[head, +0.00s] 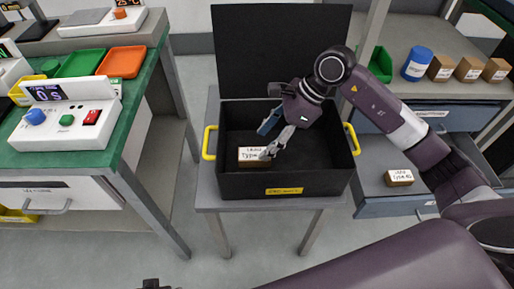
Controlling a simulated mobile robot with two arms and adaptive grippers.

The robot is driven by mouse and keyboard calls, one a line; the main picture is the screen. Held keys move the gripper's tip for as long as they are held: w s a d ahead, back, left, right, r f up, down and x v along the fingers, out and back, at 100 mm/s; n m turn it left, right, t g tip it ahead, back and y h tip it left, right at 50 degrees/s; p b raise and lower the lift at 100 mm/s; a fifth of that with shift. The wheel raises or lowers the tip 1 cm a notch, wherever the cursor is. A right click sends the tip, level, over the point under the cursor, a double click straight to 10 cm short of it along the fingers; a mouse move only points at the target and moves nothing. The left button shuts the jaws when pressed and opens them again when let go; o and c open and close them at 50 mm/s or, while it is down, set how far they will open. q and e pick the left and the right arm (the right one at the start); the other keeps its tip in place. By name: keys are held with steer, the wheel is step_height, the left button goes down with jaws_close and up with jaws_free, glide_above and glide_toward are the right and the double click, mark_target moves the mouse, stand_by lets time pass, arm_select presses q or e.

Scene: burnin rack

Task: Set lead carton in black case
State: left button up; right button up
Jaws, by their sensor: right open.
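The black case (228,181) stands open on a small grey table, with its lid upright at the back and yellow handles on both sides. A small brown carton (252,163) with a white handwritten label lies inside, at the front left; the first word seems to read "lead". My right gripper (264,144) reaches into the case from the right, its fingers apart. One fingertip is right beside the carton's right end; I cannot tell if they touch. Only a small dark part at the bottom edge may be my left gripper; its fingers are hidden.
A similar labelled carton (398,177) lies in the open drawer at right. Several cartons, a blue cylinder (416,64) and a green bin (380,65) stand on the right bench. The green bench (60,158) at left holds devices and trays.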

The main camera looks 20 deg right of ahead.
arm_select(q)
steer(key=shift+s+f, duration=0.3)
steer(key=shift+f, duration=0.6)
arm_select(e)
steer(key=shift+v, duration=2.75)
